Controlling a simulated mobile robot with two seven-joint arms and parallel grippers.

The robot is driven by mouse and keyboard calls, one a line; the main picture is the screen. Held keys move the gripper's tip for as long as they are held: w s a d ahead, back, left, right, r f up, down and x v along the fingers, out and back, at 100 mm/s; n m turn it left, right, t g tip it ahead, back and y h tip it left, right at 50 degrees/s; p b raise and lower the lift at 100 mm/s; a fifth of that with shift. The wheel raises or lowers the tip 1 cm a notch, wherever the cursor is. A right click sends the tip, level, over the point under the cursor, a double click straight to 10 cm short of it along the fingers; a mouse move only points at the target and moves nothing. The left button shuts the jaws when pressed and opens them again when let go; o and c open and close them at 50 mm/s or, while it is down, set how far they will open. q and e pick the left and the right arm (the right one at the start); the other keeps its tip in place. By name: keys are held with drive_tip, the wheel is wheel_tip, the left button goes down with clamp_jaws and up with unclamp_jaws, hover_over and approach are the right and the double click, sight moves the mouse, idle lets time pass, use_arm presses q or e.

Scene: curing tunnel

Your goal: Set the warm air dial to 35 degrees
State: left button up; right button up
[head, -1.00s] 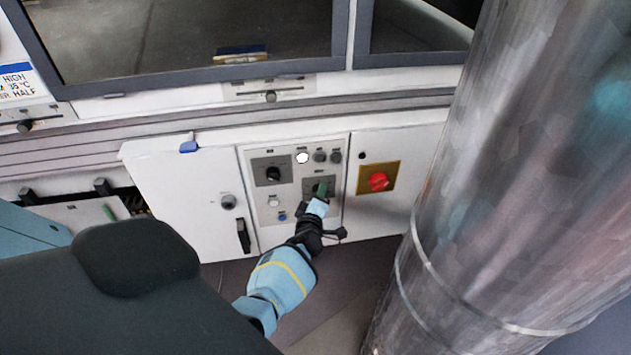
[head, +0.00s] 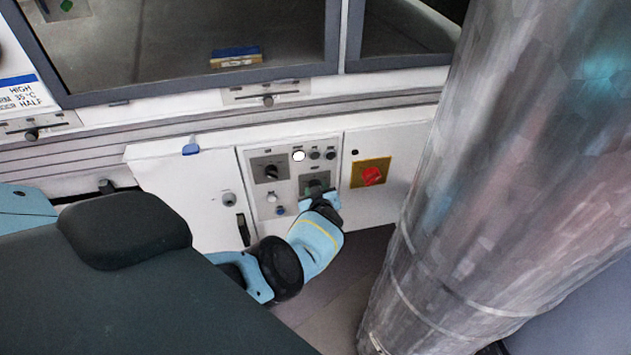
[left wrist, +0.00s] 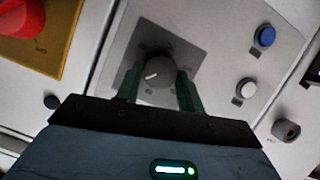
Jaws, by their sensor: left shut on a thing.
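The dial (left wrist: 157,72) is a dark round knob with a short white pointer mark, set on a grey square plate (left wrist: 127,48) on the white control panel. Its scale marks are too small to read. My left gripper (left wrist: 158,84) is shut on the knob, with one green finger on each side. In the left wrist view the pointer mark lies left of the knob's middle, slanting down to the left. In the head view my left gripper (head: 317,190) is at the lower right dial plate (head: 319,177), and mostly hides the knob. My right gripper is not in view.
A second black dial (head: 271,172) is up and left on the panel, with a lit white lamp (head: 299,155) nearby. A red switch (head: 372,175) on a yellow plate is to the right. A large metal pipe (head: 480,180) stands right.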

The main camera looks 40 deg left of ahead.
use_arm(q)
drive_tip(key=shift+w+r+m+g+y, duration=0.15)
drive_tip(key=shift+m+g+y, duration=0.25)
drive_tip(key=shift+m, duration=0.4)
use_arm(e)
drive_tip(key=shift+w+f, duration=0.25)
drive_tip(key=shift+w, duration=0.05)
use_arm(q)
drive_tip(key=shift+a, duration=0.1)
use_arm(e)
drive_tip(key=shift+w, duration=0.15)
use_arm(q)
drive_tip(key=o, duration=1)
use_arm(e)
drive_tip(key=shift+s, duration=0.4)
